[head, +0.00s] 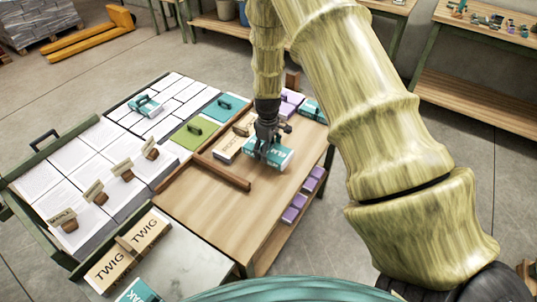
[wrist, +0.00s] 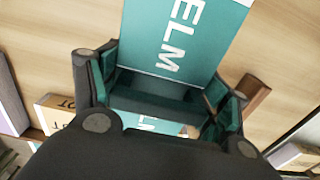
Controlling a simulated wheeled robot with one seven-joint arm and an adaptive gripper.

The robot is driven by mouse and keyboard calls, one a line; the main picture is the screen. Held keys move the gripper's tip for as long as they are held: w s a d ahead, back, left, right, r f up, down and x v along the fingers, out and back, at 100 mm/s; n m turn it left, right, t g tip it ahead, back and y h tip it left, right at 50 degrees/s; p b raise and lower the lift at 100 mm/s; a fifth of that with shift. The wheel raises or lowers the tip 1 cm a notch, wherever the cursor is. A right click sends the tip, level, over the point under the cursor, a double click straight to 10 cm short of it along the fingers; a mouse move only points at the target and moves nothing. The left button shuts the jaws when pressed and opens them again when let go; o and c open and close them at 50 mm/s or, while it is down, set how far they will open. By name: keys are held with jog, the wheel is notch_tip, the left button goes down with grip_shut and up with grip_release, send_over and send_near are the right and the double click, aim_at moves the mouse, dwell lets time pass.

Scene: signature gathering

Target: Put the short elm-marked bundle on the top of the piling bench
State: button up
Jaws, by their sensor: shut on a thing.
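The teal elm-marked bundle (head: 275,157) is at the wooden top of the bench (head: 215,195), beside a tan bundle. I cannot tell whether it rests on the wood or hangs just above it. My gripper (head: 268,140) points down at it and is shut on its dark teal handle. In the wrist view the white ELM lettering shows on the bundle's face (wrist: 185,38), beyond the fingers. My gripper (wrist: 165,100) has a finger on each side of the handle there. The bundle's underside is hidden.
A brown wooden rail (head: 228,176) crosses the bench top. A tan bundle (head: 227,150), a green bundle (head: 190,142) and purple bundles (head: 289,104) lie close by. A TWIG bundle (head: 115,262) lies at front left. Bare wood is free in front of the elm bundle.

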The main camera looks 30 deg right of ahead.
jog(key=shift+s+f+p, duration=0.1)
jog(key=shift+f+p, duration=0.45)
jog(key=shift+f, duration=1.55)
jog(key=shift+f, duration=0.15)
jog(key=o, duration=1.2)
jog(key=shift+r+b, duration=1.6)
jog(key=shift+r, duration=4.55)
